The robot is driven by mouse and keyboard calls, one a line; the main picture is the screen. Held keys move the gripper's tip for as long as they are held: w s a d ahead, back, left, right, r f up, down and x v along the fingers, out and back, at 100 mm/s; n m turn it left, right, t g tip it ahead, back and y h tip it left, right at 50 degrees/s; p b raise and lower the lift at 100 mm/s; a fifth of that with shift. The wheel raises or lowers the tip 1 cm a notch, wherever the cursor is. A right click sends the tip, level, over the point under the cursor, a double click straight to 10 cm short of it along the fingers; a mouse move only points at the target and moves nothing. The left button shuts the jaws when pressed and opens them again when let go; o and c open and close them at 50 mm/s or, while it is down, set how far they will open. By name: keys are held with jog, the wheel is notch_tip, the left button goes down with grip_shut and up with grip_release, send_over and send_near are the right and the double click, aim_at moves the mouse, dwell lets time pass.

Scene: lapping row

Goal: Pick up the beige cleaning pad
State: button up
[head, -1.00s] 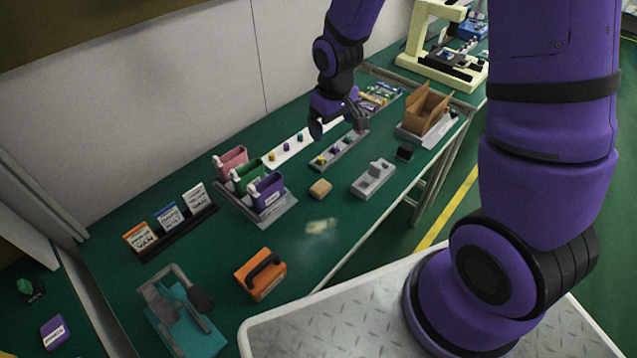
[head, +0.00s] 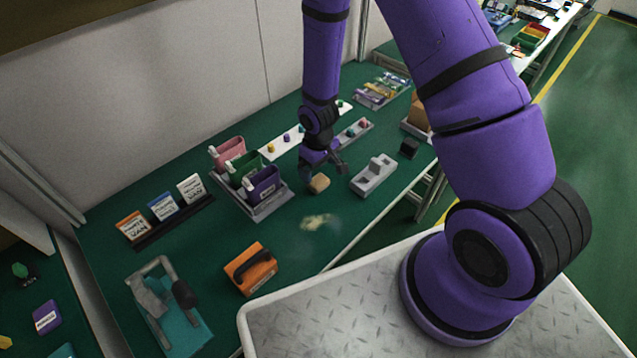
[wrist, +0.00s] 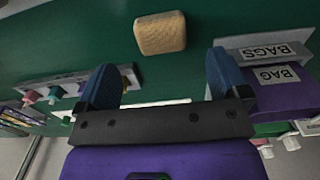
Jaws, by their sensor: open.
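The beige cleaning pad (head: 318,184) is a small rounded block lying on the green bench top, right of the purple bag box. It also shows in the wrist view (wrist: 160,33), beyond the fingertips and roughly between their lines. My gripper (head: 324,169) is just above and behind the pad in the head view. In the wrist view its two blue fingers (wrist: 163,80) are spread wide with nothing between them. The pad looks clear of both fingers.
Pink, green and purple boxes (head: 264,183) stand in a grey holder close left of my gripper. A grey fixture (head: 373,175) lies right of the pad. An orange case (head: 251,269) and a pale smear (head: 318,222) are nearer the front. Bench between is clear.

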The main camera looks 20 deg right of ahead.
aim_at(319, 181)
jog(key=shift+s+f, duration=0.1)
jog(key=shift+f, duration=3)
jog(key=c, duration=1)
